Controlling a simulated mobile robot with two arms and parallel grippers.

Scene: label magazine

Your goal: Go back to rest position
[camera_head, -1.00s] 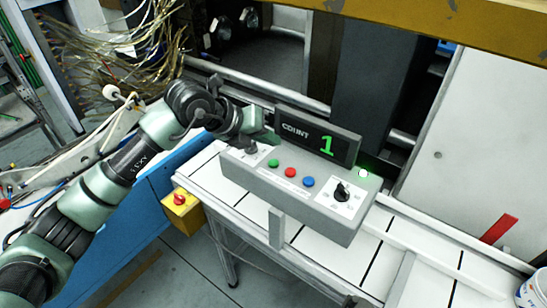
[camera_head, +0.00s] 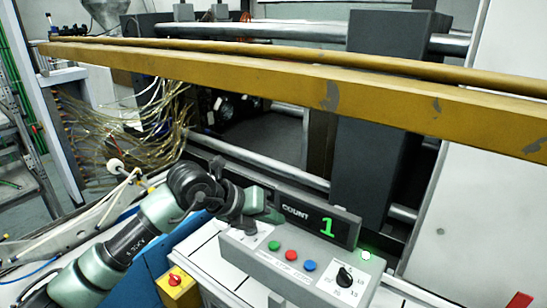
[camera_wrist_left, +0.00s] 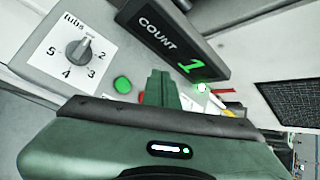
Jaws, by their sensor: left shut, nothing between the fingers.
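The left arm reaches in from the left over the grey control box (camera_head: 318,289), with its left gripper (camera_head: 247,226) above the box's left end. In the left wrist view, the green fingers of the left gripper (camera_wrist_left: 160,88) are together and empty, near the green button (camera_wrist_left: 122,85). A dial (camera_wrist_left: 78,52) labelled "tubs" stands to the left of the fingers, apart from them. The display (camera_head: 320,221) reads COUNT 1. My right gripper is in neither view.
The box also has a red button (camera_head: 291,255), a blue button (camera_head: 309,265) and a right dial (camera_head: 345,277). A lit green lamp (camera_head: 366,255) is beside the display. A yellow beam (camera_head: 300,83) crosses above. A yellow box with a red knob (camera_head: 175,284) stands lower left.

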